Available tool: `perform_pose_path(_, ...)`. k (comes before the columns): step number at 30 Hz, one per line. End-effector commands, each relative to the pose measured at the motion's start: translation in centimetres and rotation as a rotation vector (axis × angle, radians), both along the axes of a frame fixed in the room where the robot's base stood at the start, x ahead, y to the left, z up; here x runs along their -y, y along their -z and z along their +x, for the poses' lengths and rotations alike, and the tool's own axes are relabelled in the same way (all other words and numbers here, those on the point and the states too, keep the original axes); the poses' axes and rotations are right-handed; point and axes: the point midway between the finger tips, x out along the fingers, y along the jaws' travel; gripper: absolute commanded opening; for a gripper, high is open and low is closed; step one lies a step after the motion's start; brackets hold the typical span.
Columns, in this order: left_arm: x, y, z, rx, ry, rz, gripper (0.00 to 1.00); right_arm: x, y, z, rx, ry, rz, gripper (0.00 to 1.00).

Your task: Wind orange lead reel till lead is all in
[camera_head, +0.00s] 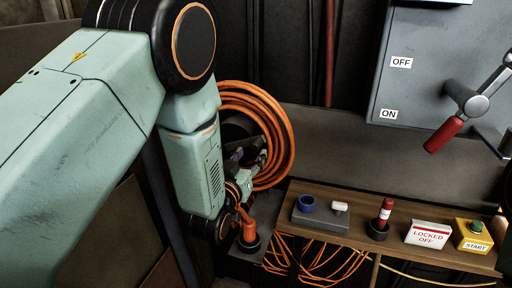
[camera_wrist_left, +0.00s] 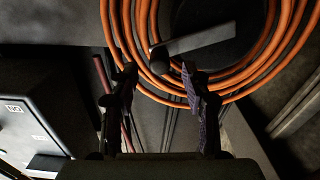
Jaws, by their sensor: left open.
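The reel carries thick orange coils (camera_head: 282,140) and hangs on the wall behind my left arm. In the left wrist view the orange coils (camera_wrist_left: 283,50) surround a dark hub. A flat grey crank arm (camera_wrist_left: 198,41) crosses the hub and ends at a dark knob handle (camera_wrist_left: 158,60). My left gripper (camera_wrist_left: 160,82) is open, with the handle seen between and beyond its fingers; contact cannot be told. In the head view the gripper (camera_head: 246,160) is dark and partly hidden against the reel. Loose orange lead (camera_head: 318,262) lies tangled below the bench. My right gripper is out of view.
A wooden bench (camera_head: 345,225) holds a grey block with a blue ring (camera_head: 307,204), a red-and-white peg (camera_head: 384,213), a LOCKED OFF sign (camera_head: 428,235) and a START button box (camera_head: 474,236). A grey switch cabinet (camera_head: 420,70) has a red-handled lever (camera_head: 443,135). An orange plug (camera_head: 249,229) stands beside the bench.

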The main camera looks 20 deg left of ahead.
Motion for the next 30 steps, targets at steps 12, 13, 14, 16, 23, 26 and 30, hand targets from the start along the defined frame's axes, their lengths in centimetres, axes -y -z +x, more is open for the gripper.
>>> perform_pose_path(12, 0.2, 0.0, 5.0, -0.002, 0.002, 0.000, 0.48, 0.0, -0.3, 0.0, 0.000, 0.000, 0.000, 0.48)
perform_pose_path(13, 0.2, 0.0, 5.2, -0.002, 0.002, 0.000, 0.48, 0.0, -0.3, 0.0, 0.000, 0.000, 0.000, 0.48)
perform_pose_path(14, 0.2, 0.1, 5.3, -0.002, 0.002, 0.001, 0.48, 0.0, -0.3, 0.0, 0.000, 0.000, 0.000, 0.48)
perform_pose_path(16, 0.2, 0.1, 5.4, -0.004, 0.002, 0.001, 0.48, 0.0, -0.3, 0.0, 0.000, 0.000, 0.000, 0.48)
perform_pose_path(23, 0.2, 0.1, 5.4, -0.004, 0.002, 0.001, 0.48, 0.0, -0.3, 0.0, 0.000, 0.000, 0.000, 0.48)
perform_pose_path(26, 0.2, 0.1, 5.4, -0.004, 0.002, 0.001, 0.42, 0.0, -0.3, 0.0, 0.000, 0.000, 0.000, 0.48)
perform_pose_path(30, 0.2, 0.1, 5.4, -0.004, 0.002, 0.001, 0.30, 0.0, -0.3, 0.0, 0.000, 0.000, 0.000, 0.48)
